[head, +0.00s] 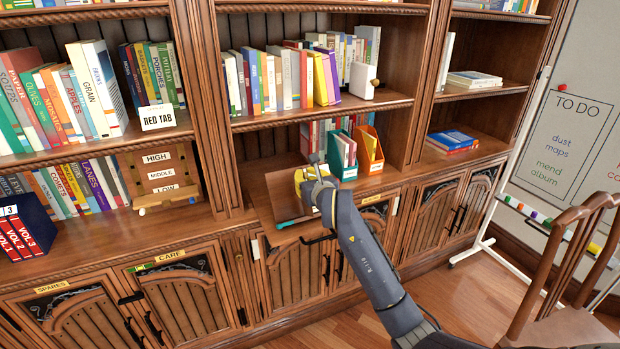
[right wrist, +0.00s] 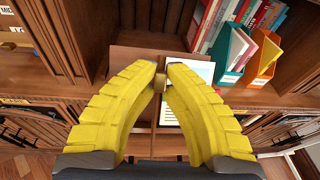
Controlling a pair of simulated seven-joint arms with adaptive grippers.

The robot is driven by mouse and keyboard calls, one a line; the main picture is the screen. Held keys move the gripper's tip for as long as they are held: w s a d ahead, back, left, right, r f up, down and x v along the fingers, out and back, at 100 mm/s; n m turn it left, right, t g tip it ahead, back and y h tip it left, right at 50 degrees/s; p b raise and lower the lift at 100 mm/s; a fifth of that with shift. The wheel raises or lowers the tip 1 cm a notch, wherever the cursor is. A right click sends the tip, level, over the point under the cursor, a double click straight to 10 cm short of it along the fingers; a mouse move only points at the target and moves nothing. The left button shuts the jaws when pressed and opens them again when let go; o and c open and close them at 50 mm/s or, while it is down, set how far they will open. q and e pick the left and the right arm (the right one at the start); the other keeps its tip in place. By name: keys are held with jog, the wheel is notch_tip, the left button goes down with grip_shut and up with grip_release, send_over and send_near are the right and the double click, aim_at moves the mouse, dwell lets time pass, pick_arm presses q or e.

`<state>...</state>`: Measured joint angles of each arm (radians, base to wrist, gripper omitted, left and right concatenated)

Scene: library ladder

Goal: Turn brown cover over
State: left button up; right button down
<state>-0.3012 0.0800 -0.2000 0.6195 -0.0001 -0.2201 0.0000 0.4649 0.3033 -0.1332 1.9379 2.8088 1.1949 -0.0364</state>
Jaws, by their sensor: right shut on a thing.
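The brown cover (head: 283,197) is a flat brown board, tilted on the ledge of the middle bookcase. In the right wrist view its brown face (right wrist: 133,64) is left of the fingertips, with a white printed page (right wrist: 204,70) to the right. My right gripper (head: 303,182) is at the cover's right edge. In the right wrist view its yellow fingers (right wrist: 161,77) close around a small tan tab (right wrist: 160,84), apparently on the cover. The gripper hides part of the cover and page in the head view. My left gripper is not in view.
A green file holder (head: 342,157) and an orange one (head: 369,150) stand close behind, to the right. A rack with HIGH, MIDDLE and LOW labels (head: 160,178) is on the left. A whiteboard (head: 570,120) and a wooden chair (head: 570,270) stand at right.

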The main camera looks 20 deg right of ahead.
jog(key=shift+d+f+y, duration=0.1)
jog(key=shift+d+y, duration=0.05)
jog(key=shift+y, duration=0.15)
jog(key=c, duration=1.5)
grip_release()
jog(key=shift+o, duration=0.2)
jog(key=s+r, duration=0.2)
jog(key=s, duration=0.9)
jog(key=shift+s+a+r, duration=0.2)
jog(key=shift+s+a, duration=0.15)
jog(key=shift+s, duration=0.05)
